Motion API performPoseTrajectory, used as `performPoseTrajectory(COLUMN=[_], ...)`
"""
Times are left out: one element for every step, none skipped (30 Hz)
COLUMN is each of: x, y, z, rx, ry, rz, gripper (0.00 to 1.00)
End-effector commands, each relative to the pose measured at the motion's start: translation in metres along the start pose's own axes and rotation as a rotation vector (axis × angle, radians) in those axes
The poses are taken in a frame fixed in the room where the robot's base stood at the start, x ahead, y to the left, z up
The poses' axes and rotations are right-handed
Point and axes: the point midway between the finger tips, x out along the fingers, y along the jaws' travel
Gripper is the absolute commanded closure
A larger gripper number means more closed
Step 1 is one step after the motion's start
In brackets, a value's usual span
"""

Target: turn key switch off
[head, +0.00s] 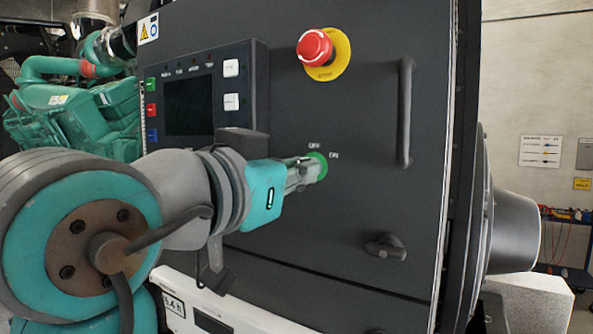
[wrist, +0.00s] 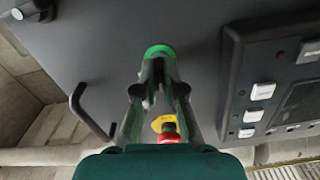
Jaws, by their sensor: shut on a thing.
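The key switch (head: 319,165) is a round green-rimmed fitting on the dark panel, below the red stop button, with OFF and ON lettering beside it. My gripper (head: 308,172) reaches it from the left, its fingertips at the switch and shut on it. In the wrist view the green rim of the switch (wrist: 159,51) shows just beyond the fingertips of my gripper (wrist: 159,68). The fingers hide the key part of the switch, so its turned position cannot be told.
A red emergency stop button (head: 315,47) on a yellow disc sits above the switch. A vertical handle (head: 405,112) stands out to the right, and a black latch (head: 386,247) lies below it. A control unit with a screen (head: 190,105) is at the left.

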Motion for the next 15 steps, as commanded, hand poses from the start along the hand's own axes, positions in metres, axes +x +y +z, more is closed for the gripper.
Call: performPoseTrajectory(x=[0.0000,0.0000,0.0000,0.0000,0.0000,0.0000,0.0000,0.0000,0.0000,0.0000,0.0000,0.0000,0.0000,0.0000,0.0000], y=[0.0001,0.0001,0.0001,0.0001,0.0001,0.0001,0.0001,0.0001,0.0001,0.0001,0.0001,0.0001,0.0001,0.0001,0.0001], z=[0.0005,0.0005,0.0005,0.0005,0.0005,0.0005,0.0005,0.0005,0.0005,0.0005,0.0005,0.0005,0.0005,0.0005,0.0005], rx=[-0.029,-0.048,-0.070,-0.086,-0.101,-0.119,-0.131,-0.142,-0.154,-0.163,-0.171,-0.179,-0.184,-0.189,-0.194], ry=[-0.001,-0.001,-0.001,-0.001,-0.001,-0.001,-0.001,-0.001,-0.001,-0.001,-0.001,-0.001,-0.001,-0.001,-0.001], rz=[0.000,0.000,0.000,0.000,0.000,0.000,0.000,0.000,0.000,0.000,0.000,0.000,0.000,0.000,0.000], gripper=[1.00,1.00,1.00,1.00,1.00,1.00,1.00,1.00,1.00,1.00,1.00,1.00,1.00,1.00,1.00])
